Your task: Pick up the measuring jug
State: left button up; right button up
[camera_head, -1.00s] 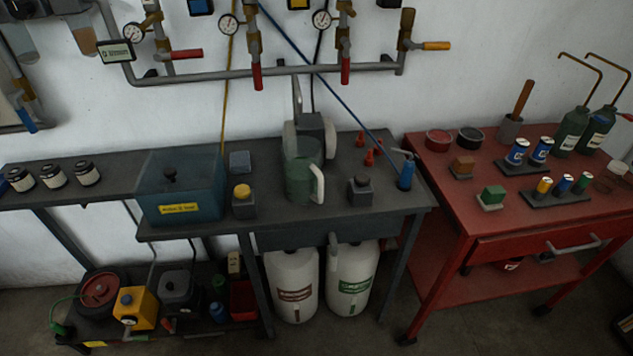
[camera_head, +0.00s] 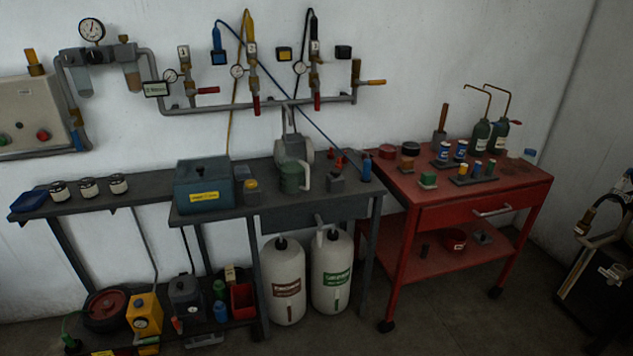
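The measuring jug (camera_head: 291,178) looks like the green vessel with a pale handle on its right side. It stands upright on the dark grey workbench (camera_head: 232,212), right of the blue-grey box (camera_head: 203,187). A grey device with an upright lever (camera_head: 293,147) stands just behind it. Neither of my grippers shows in the head view.
A yellow-capped block (camera_head: 251,190) and a dark block (camera_head: 336,184) flank the jug. Pipes with valves (camera_head: 265,103) run along the wall behind. A red cart (camera_head: 455,207) adjoins at the right. White canisters (camera_head: 287,280) stand below. The floor in front is clear.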

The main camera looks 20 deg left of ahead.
aim_at(293, 167)
jog(key=z, duration=0.5)
jog(key=i, duration=1.1)
jog(key=z, duration=0.35)
jog(key=i, duration=1.2)
jog(key=u, duration=1.1)
jog(key=i, duration=0.75)
jog(key=u, duration=0.85)
